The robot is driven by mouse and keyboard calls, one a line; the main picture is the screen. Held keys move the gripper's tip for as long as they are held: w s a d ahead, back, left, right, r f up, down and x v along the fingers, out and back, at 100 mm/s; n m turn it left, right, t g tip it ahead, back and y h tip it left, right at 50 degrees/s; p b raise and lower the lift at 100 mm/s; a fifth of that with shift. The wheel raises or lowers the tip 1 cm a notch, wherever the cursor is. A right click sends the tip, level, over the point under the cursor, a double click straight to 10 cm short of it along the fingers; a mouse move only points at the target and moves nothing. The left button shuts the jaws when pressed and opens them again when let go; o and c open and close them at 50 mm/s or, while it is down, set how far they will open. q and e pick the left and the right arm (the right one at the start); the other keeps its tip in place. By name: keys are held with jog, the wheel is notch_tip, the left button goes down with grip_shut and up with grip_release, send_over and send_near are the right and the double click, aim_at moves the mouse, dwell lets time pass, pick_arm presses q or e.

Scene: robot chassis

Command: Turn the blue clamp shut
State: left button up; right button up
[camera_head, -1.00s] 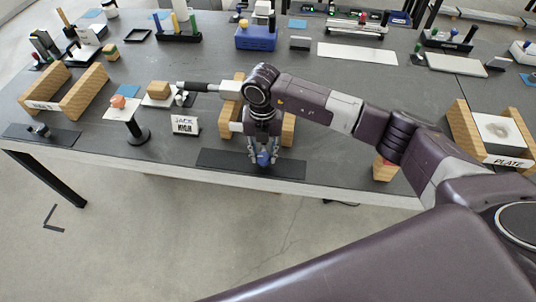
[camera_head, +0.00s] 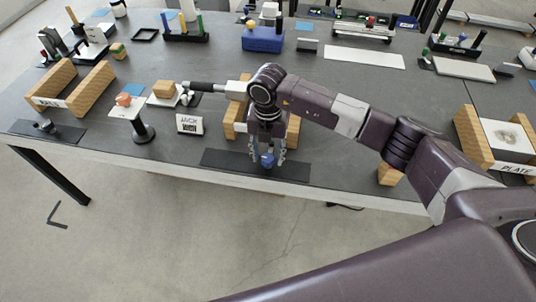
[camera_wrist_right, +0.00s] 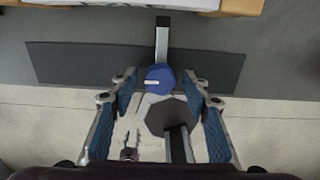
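The blue clamp knob (camera_head: 268,160) is at the front edge of the table, by a dark mat. In the right wrist view, the round blue knob (camera_wrist_right: 158,80) has a small pale mark, with a grey bar (camera_wrist_right: 162,40) behind it. A dark many-sided disc (camera_wrist_right: 167,115) sits below it on a rod. My right gripper (camera_head: 267,156) points down around the blue knob. In the wrist view, its two fingers (camera_wrist_right: 160,76) are open on either side of the knob, with visible gaps. My left gripper is not in view.
The dark mat (camera_head: 222,163) lies along the table's front edge, with the floor beyond. A wooden block fixture (camera_head: 236,118) stands behind the gripper. A "JACK" sign (camera_head: 190,124) and a black stand (camera_head: 143,132) are to the left. A small wooden block (camera_head: 388,176) is to the right.

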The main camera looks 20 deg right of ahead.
aim_at(268, 157)
notch_tip(268, 157, up, 12)
dwell(0.7)
dwell(0.4)
